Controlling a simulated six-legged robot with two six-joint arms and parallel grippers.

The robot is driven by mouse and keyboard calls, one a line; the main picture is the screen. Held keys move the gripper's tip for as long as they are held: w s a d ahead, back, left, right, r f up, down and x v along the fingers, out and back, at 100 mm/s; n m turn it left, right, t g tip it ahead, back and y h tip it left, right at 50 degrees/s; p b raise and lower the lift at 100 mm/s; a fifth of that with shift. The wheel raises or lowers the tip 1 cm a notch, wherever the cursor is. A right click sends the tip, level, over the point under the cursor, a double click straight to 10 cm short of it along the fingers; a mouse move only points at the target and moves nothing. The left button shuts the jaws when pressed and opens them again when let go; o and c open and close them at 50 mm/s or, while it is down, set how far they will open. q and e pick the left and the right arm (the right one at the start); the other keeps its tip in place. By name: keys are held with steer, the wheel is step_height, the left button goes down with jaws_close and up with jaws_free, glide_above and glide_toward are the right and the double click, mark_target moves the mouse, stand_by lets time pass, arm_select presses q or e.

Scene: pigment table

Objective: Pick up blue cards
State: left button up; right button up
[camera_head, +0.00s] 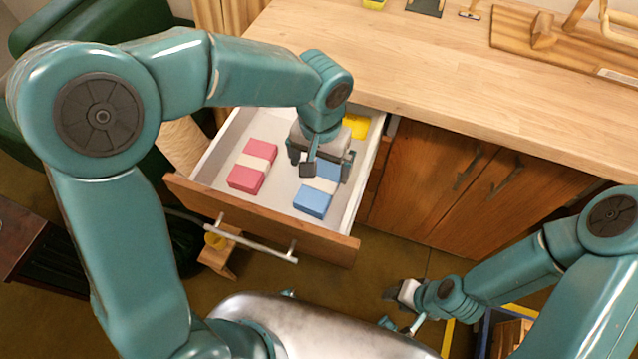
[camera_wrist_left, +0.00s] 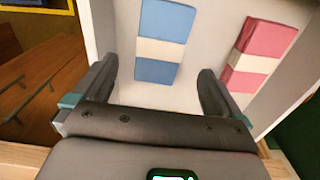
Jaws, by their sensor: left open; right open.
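The blue cards (camera_head: 312,201) lie as a stack with a pale band around the middle, inside the open drawer on its right side. The stack also shows in the left wrist view (camera_wrist_left: 168,20), ahead of and between the fingers. My left gripper (camera_head: 322,167) is open and empty above the far part of the stack, hiding some of it in the head view; it also shows in the left wrist view (camera_wrist_left: 158,88). My right gripper (camera_head: 404,309) is low at the front, outside the drawer and far from the cards.
A stack of red cards (camera_head: 244,178) with a pale band lies left of the blue one. A yellow item (camera_head: 356,125) is at the drawer's back. The drawer front (camera_head: 262,222) and walls surround the cards. The wooden countertop (camera_head: 420,65) is behind; closed cabinet doors (camera_head: 425,180) stand right.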

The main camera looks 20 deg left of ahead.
mark_target(320, 184)
arm_select(q)
step_height(320, 184, down, 2)
steer(key=shift+s+f, duration=0.15)
steer(key=shift+f, duration=0.1)
step_height(320, 184, down, 5)
steer(key=shift+r, duration=0.15)
steer(key=shift+c, duration=0.3)
steer(key=c, duration=1)
steer(key=shift+c, duration=0.6)
steer(key=shift+r, duration=0.15)
